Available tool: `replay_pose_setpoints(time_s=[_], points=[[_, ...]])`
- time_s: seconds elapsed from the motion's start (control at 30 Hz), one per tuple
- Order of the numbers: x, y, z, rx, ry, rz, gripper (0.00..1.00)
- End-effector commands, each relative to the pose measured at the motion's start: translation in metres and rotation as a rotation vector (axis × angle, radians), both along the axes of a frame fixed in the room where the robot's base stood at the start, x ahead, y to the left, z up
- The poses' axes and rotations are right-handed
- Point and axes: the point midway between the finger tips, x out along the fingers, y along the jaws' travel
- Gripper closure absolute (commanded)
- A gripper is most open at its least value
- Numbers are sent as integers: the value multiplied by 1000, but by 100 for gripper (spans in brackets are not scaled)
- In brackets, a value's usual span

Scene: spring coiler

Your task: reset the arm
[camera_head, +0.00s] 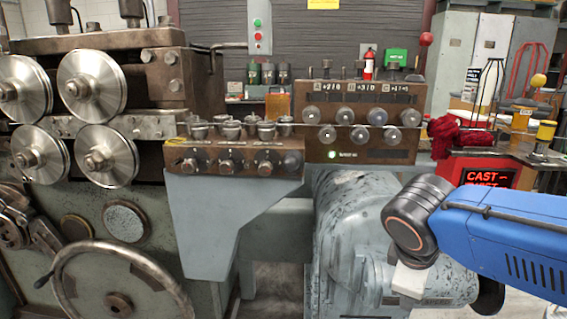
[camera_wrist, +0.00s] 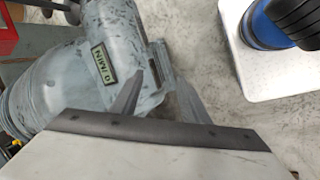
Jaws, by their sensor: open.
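My gripper (camera_wrist: 158,98) shows in the wrist view with its two grey fingers apart and nothing between them. Below the fingers is its pale body with a dark strip. The fingers point towards the grey motor housing (camera_wrist: 108,38), which bears a small label plate; I cannot tell how far off it is. In the head view my blue arm reaches in from the right, bent at a dark joint, with a pale wrist part in front of the motor housing (camera_head: 345,230). The fingertips cannot be made out there.
The coiler's rollers (camera_head: 92,86) and handwheel (camera_head: 122,295) are at the left. A knobbed control panel (camera_head: 232,158) and a dial box (camera_head: 358,131) stand mid-view. A red cloth (camera_head: 460,134) and a lit red sign (camera_head: 487,178) are behind my arm. Bare floor (camera_wrist: 205,60) shows beside the motor.

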Motion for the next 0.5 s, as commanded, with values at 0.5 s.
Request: replay_pose_setpoints(time_s=[0.5], points=[[-57,-30,-38,486,-153,-682,58]])
